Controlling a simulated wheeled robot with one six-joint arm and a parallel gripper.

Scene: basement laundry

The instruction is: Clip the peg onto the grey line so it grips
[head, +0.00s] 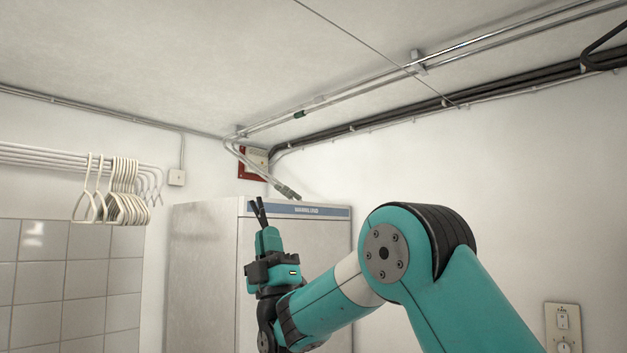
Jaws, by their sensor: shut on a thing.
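The grey line (372,49) is a thin strand running from the top edge of the head view down to the right, ending near the dark cables at the wall. My gripper (266,237) points up at lower centre, in front of the tall cabinet. It is shut on a dark, slim, two-pronged thing that looks like the peg (258,212), its prongs upward and slightly spread. The peg is well to the left of the line and lower in the picture, apart from it. The gripper's hold on the peg is too small to see clearly.
Metal pipes (470,45) and dark cables (420,108) run along the ceiling and wall. A tall pale cabinet (205,260) stands behind my gripper. White hangers (120,195) hang on a rack at left. A switch plate (563,325) is at lower right.

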